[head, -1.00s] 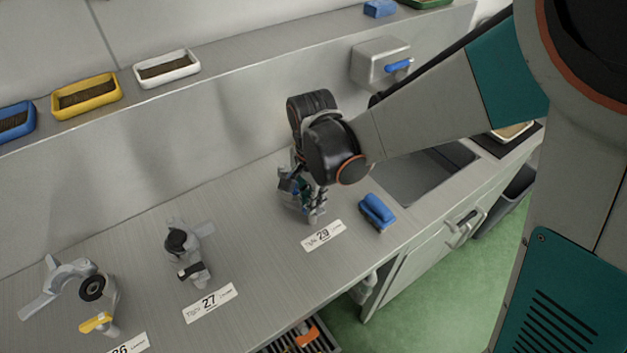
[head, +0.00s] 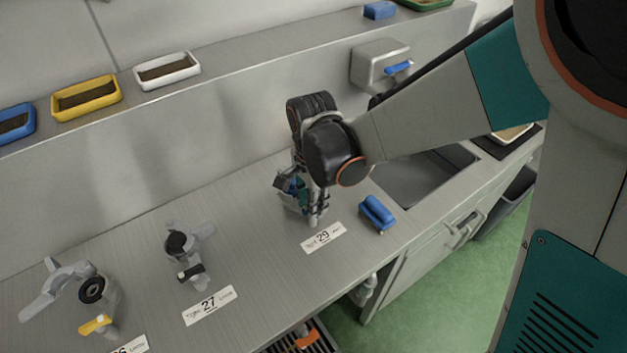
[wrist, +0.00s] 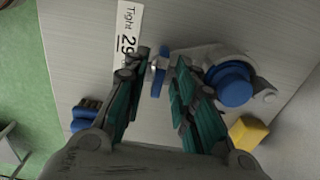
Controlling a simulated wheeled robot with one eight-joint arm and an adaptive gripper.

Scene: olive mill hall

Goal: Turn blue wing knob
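The blue wing knob (wrist: 157,82) shows edge-on in the wrist view, on the grey fitting (wrist: 199,53) at the label "Tight 29". My gripper (wrist: 160,62) points down over the fitting, with one finger on each side of the knob. Its fingertips are apart by more than the knob's width, and I cannot tell if either touches it. A round blue cap (wrist: 232,84) sits on the same fitting, right of the fingers. In the head view my gripper (head: 312,208) hides most of the fitting and the knob.
A blue-handled brush (head: 377,211) lies just right of label 29 (head: 323,237). Fitting 27 (head: 186,250) and a yellow-knobbed fitting (head: 78,290) stand to the left. A yellow block (wrist: 247,132) is beside the right finger. A sink (head: 425,176) is at the right.

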